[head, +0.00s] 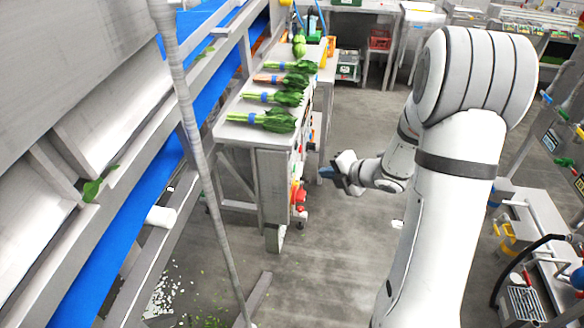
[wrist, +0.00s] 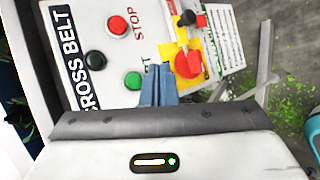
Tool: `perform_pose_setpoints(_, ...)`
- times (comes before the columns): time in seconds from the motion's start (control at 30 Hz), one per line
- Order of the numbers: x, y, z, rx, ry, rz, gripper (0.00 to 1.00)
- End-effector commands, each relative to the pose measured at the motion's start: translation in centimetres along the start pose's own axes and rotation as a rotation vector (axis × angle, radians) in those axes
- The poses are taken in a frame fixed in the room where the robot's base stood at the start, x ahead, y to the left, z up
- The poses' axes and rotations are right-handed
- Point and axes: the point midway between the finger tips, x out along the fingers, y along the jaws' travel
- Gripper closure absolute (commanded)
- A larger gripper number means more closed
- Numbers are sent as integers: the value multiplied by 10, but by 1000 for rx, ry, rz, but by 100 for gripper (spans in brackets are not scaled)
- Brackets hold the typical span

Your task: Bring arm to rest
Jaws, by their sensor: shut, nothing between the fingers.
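My arm reaches down the right side of the head view. My gripper (head: 327,172) is at its end, to the right of the narrow grey table (head: 252,142) and apart from it. In the wrist view, my gripper (wrist: 160,68) shows its blue fingers together with nothing between them. Beyond the fingers is a control panel (wrist: 107,78) marked CROSS BELT, with a red STOP button (wrist: 118,26), a green button (wrist: 133,80), a black button (wrist: 95,60) and a larger red knob (wrist: 188,64) on yellow. I cannot tell how far the fingertips are from the panel.
Several bunches of greens with blue bands (head: 275,97) lie on the narrow table. A blue belt (head: 100,250) runs along the left, behind a thin grey pole (head: 196,130). A bench (head: 545,215) stands at the right.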

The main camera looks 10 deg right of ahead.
Motion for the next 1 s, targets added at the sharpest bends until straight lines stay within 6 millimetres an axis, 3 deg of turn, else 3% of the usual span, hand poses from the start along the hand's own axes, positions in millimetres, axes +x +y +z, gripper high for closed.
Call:
perform_pose_setpoints(0.73, 0, 0, 0, 1, -2, -1, 100)
perform_pose_setpoints(0.87, -13, 14, 14, 109, -130, -49, 100)
perform_pose_setpoints(1.0, -49, 33, 30, 379, -375, -113, 100)
